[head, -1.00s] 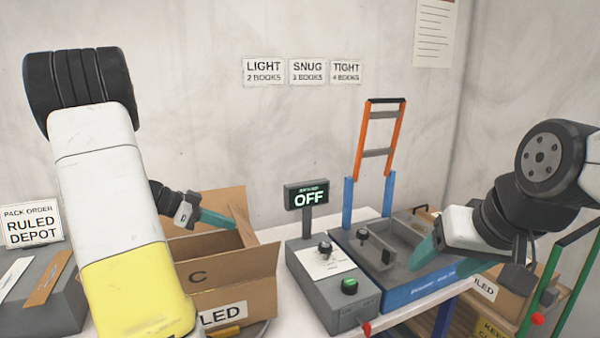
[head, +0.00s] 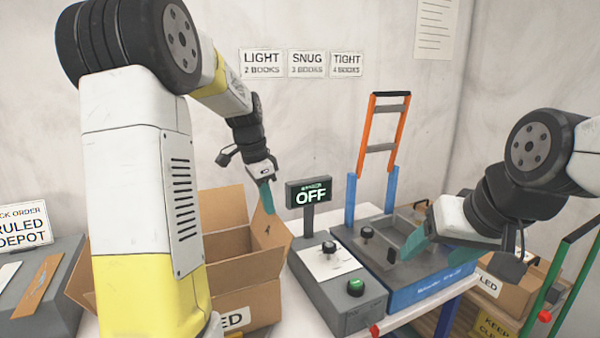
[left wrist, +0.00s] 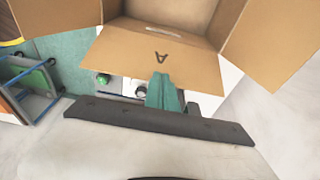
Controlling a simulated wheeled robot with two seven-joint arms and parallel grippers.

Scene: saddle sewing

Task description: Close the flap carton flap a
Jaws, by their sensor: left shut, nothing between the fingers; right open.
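The cardboard carton (head: 240,275) stands open on the table behind my left arm, its flaps spread outward. Flap A (head: 268,228), marked with the letter A, leans outward on the carton's right side. In the left wrist view flap A (left wrist: 185,68) shows its lettered face upside down. My left gripper (head: 267,198) is shut and empty, with its teal fingers at the upper part of flap A; I cannot tell whether they touch it. The fingers also show in the left wrist view (left wrist: 161,92). My right gripper (head: 410,243) is open over the blue-sided machine, away from the carton.
A grey control box (head: 335,290) with a green button and an OFF display (head: 309,192) stands close to the carton's right. The blue-sided machine (head: 435,285) with an orange frame (head: 385,125) is further right. A sign stand (head: 35,290) is at the left.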

